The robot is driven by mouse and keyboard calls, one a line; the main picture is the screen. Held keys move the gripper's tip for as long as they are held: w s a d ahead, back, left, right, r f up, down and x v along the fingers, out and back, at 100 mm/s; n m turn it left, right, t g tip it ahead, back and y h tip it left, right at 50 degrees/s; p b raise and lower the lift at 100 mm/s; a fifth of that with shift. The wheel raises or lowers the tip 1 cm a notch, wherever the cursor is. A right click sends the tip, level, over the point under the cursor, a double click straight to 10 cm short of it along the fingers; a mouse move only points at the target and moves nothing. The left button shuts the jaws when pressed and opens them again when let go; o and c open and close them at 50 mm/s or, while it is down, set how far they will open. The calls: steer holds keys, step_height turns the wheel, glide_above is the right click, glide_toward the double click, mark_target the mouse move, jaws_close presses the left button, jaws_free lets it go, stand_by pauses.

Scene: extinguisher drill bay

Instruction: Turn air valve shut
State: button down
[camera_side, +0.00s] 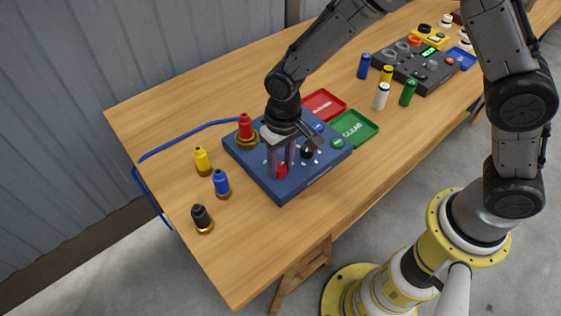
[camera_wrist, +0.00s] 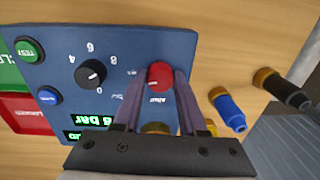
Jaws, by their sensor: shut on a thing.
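The blue control box (camera_side: 310,178) sits on the wooden table and also fills much of the wrist view (camera_wrist: 120,45). The air valve appears to be its red knob (camera_wrist: 160,74), which has a white pointer line and small lettering beside it. In the side view the red knob (camera_side: 281,171) shows low between my fingers. My gripper (camera_wrist: 162,84) reaches down from above and is shut on the red knob, one finger at each side. In the side view my gripper (camera_side: 280,168) partly hides the box top.
A black numbered dial (camera_wrist: 90,72) and green button (camera_wrist: 29,50) share the box. A red bottle (camera_side: 245,127) stands on the box in a brass collar. Yellow (camera_side: 201,160), blue (camera_side: 221,183) and black (camera_side: 202,218) bottles stand left. Red (camera_side: 324,105) and green (camera_side: 354,128) trays lie behind.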

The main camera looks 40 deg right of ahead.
steer(key=n, duration=0.4)
steer(key=shift+w, duration=0.1)
steer(key=n, duration=0.7)
steer(key=shift+n, duration=0.3)
steer(key=shift+w+r+n+g, duration=0.1)
steer(key=shift+n+g, duration=0.2)
steer(key=shift+n, duration=2)
steer(key=shift+c, duration=2.3)
jaws_free()
step_height(320, 180, up, 14)
steer(key=shift+w, duration=0.3)
